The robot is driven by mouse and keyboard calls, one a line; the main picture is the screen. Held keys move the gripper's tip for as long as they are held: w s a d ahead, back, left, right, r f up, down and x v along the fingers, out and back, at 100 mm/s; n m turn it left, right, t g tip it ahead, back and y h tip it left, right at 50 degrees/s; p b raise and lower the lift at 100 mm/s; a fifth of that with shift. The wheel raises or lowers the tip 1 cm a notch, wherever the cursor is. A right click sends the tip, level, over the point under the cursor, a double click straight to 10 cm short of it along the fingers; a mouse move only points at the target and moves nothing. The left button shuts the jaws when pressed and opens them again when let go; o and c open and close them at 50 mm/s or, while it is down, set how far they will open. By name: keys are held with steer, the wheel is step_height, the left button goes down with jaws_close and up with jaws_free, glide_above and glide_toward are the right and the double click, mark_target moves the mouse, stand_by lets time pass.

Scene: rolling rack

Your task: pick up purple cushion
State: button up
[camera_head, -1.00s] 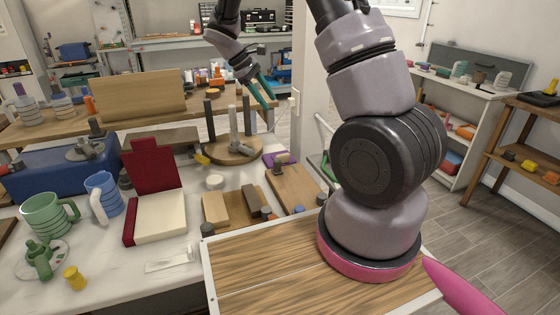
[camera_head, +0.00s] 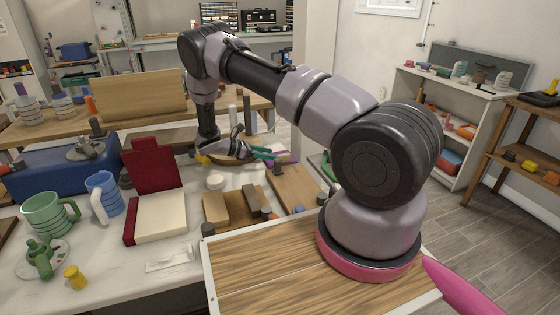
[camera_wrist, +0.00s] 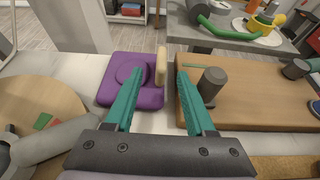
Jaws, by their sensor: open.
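The purple cushion (camera_wrist: 120,94) is a flat square pad with a raised round middle. In the wrist view it lies on the white counter, left of centre. A pale tan upright piece (camera_wrist: 161,65) stands at its right edge. My gripper (camera_wrist: 160,75) is open and empty, with teal fingers. Its left finger overlaps the cushion in the picture, and the tan piece shows between the fingertips. I cannot tell if anything touches. In the head view my gripper (camera_head: 275,154) hides most of the cushion.
A wooden board (camera_head: 297,190) with a dark grey peg (camera_wrist: 212,84) lies right of the cushion, close to my right finger. A round wooden base (camera_wrist: 35,105) lies to the left. A red stand (camera_head: 153,165), mugs and a blue case (camera_head: 55,170) fill the counter's left side.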

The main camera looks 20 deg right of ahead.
mark_target(279, 155)
steer(key=x, duration=0.7)
steer(key=shift+s+r, duration=0.1)
steer(key=shift+r, duration=0.05)
jaws_close()
